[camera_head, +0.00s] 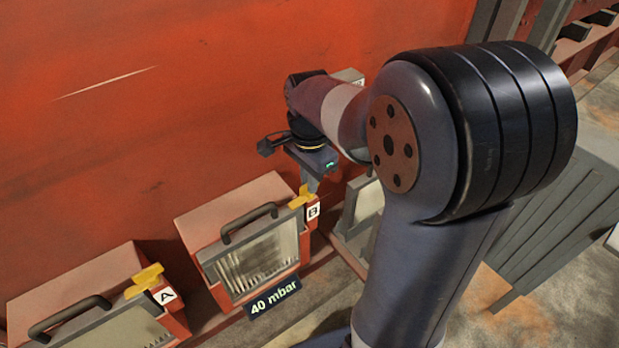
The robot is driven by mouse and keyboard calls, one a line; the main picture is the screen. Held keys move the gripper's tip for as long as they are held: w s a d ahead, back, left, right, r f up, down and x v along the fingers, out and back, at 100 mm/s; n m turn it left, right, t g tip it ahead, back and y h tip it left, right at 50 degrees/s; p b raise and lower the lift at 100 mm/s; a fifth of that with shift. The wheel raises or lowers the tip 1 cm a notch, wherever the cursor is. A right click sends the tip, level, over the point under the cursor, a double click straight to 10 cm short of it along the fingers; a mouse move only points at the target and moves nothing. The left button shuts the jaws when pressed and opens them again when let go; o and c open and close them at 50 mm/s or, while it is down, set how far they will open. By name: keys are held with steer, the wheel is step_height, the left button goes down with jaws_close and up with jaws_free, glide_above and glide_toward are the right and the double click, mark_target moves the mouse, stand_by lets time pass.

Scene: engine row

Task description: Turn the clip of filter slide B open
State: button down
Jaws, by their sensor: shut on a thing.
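Filter slide B (255,262) sits in its red housing at the lower middle, with a dark handle and a pale pleated front. Its yellow clip (297,201) is at the top right corner, beside the white B label (313,211). My gripper (305,188) points down at the clip from above and is shut on it. The fingertips are small here and partly merge with the clip. How far the clip is turned is hard to tell.
Filter slide A (110,331) with its own yellow clip (145,280) is at the lower left. A "40 mbar" sign (273,297) hangs below slide B. A red wall (170,100) stands close behind. My arm hides much of the right side.

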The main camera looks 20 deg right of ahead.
steer(key=n, duration=0.4)
steer(key=shift+p, duration=0.35)
steer(key=n, duration=0.4)
steer(key=shift+n+p, duration=0.3)
steer(key=n, duration=0.4)
steer(key=shift+n, duration=0.3)
steer(key=shift+n+p, duration=0.35)
steer(key=shift+n, duration=1.55)
steer(key=c, duration=1.5)
jaws_free()
steer(key=shift+c, duration=0.2)
